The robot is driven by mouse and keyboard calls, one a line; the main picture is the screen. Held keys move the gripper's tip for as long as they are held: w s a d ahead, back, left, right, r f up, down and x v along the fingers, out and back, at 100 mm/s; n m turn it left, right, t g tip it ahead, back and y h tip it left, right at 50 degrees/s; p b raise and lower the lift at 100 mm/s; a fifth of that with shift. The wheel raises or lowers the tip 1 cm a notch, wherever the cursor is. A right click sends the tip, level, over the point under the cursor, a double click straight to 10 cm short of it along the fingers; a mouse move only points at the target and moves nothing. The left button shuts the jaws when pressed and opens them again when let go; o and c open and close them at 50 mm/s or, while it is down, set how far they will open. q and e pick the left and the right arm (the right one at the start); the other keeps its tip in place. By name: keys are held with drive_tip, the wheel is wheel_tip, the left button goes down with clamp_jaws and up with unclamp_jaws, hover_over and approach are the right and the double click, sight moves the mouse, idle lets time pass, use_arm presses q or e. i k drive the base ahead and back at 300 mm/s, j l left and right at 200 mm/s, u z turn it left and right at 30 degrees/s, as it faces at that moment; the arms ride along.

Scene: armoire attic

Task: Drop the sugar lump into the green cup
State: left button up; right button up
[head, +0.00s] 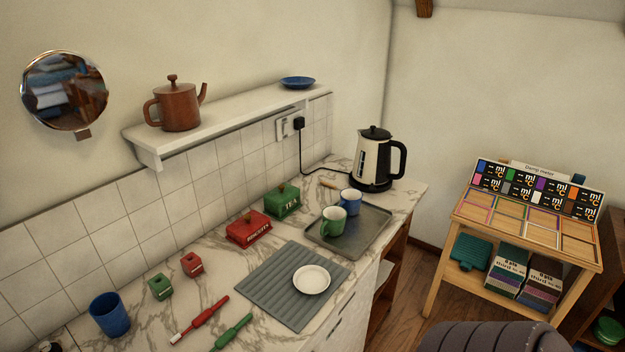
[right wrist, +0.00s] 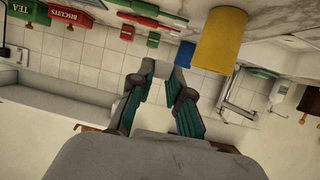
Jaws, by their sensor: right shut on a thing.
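The green cup (head: 336,222) stands upright on the grey tray (head: 375,238) in the head view, beside a blue cup (head: 350,201). My right gripper (right wrist: 163,75) shows in the right wrist view, shut on a small pale lump (right wrist: 163,69) between its fingertips, which looks like the sugar lump. The lump is small and partly hidden by the fingers. The green cup cannot be made out in the wrist view. Neither gripper shows in the head view.
A kettle (head: 372,160) stands behind the tray. Red (head: 248,228) and green (head: 283,200) tins sit left of it. A white saucer (head: 312,279) rests on a ridged mat (head: 268,287). A shelf (head: 230,112) overhangs the counter.

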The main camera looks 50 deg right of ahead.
sight(337, 227)
drive_tip(key=k+l+u, duration=0.1)
drive_tip(key=l, duration=0.25)
drive_tip(key=l+u, duration=0.15)
drive_tip(key=l, duration=0.25)
drive_tip(key=k+l+u, duration=0.1)
drive_tip(key=l, duration=0.25)
drive_tip(key=k+l+u, duration=0.15)
drive_tip(key=l, duration=0.2)
drive_tip(key=k+l+u, duration=0.1)
drive_tip(key=k+l, duration=0.15)
drive_tip(key=l, duration=0.15)
drive_tip(key=k+l, duration=0.1)
drive_tip(key=l, duration=0.25)
drive_tip(key=k+l, duration=0.15)
drive_tip(key=l, duration=0.15)
